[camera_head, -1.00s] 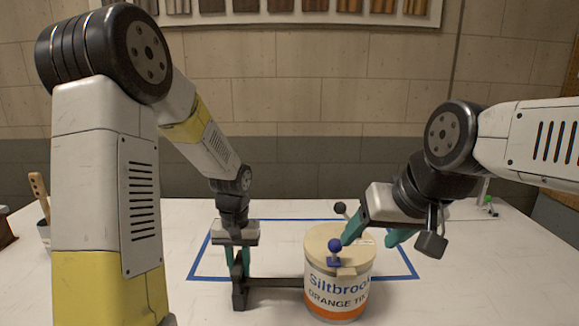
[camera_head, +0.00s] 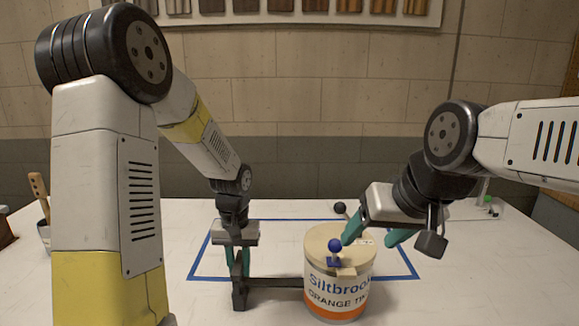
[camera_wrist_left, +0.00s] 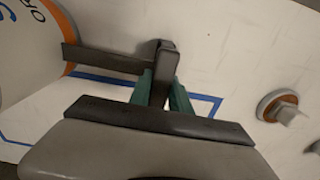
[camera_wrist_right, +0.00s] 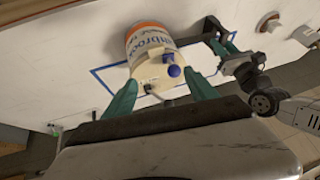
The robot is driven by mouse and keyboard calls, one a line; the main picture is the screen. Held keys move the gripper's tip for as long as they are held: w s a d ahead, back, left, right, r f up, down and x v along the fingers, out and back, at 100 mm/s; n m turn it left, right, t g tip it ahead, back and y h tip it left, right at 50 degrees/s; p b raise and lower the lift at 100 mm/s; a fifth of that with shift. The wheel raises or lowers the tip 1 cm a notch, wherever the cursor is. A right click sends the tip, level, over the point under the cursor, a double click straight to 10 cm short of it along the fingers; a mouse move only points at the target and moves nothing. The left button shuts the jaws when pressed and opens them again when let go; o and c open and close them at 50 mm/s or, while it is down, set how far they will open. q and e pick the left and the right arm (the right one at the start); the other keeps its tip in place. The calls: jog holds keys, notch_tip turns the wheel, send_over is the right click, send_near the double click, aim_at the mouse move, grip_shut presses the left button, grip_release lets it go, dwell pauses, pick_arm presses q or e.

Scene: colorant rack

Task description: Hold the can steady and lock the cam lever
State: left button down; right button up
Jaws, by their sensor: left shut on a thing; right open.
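The white and orange can (camera_head: 335,298) stands upright on the table, with a cream lid (camera_head: 319,240). A blue-knobbed fitting (camera_head: 335,245) sits on the lid's near side; the right wrist view also shows the blue knob (camera_wrist_right: 174,71). A black ball knob (camera_head: 340,208) shows behind the lid, its stem partly hidden by my right gripper. My left gripper (camera_wrist_left: 165,92) is shut on the dark upright post (camera_head: 239,291) at the end of the can's side bar (camera_head: 276,283). My right gripper (camera_wrist_right: 160,92) is open above the lid, its fingers apart and holding nothing.
A blue outline (camera_head: 205,278) marks the white table around the can. A cup with wooden-handled tools (camera_head: 42,195) stands at the far left. A small green-topped item (camera_head: 489,201) is at the back right. Table left of the can is mostly clear.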

jog(key=shift+c, duration=1.3)
jog(key=shift+w+r, duration=0.1)
jog(key=shift+w, duration=0.05)
jog(key=shift+c, duration=0.8)
notch_tip(320, 180, up, 5)
jog(key=n+g+h, duration=0.2)
jog(key=n+g, duration=0.4)
jog(key=n, duration=1)
send_over(340, 209)
jog(key=shift+w+d, duration=0.25)
jog(key=shift+w, duration=0.2)
jog(key=shift+w+a+f+n, duration=0.1)
jog(key=shift+w+f+n, duration=0.15)
jog(key=shift+n, duration=0.25)
jog(key=shift+f, duration=4.95)
jog(key=shift+c, duration=0.5)
